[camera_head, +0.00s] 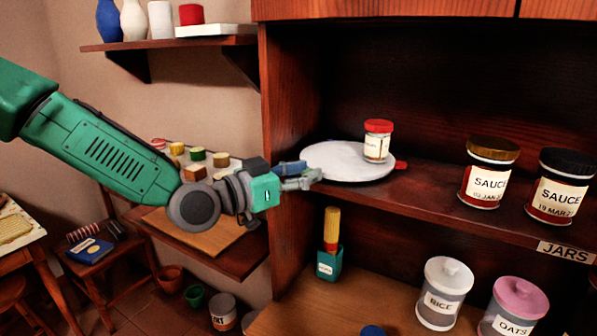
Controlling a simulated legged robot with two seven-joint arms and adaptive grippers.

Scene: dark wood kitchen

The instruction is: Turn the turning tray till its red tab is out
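The turning tray (335,164) is a round white disc on the upper shelf of the dark wood cabinet, near its left wall. Its red tab (401,165) shows at the tray's right edge. A small jar (377,142) with a red lid and pale label stands upright on the right part of the tray. My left gripper (311,173) reaches in from the left, with its fingertips at the tray's left rim. I cannot tell whether they touch it or how far apart they are. My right gripper is not in view.
Two sauce jars (489,176) (562,188) stand right of the tray on the same shelf, behind a JARS label (565,251). The cabinet's left wall (292,95) rises by my gripper. Below are a rice canister (443,293), an oats canister (515,308) and a teal holder (328,265).

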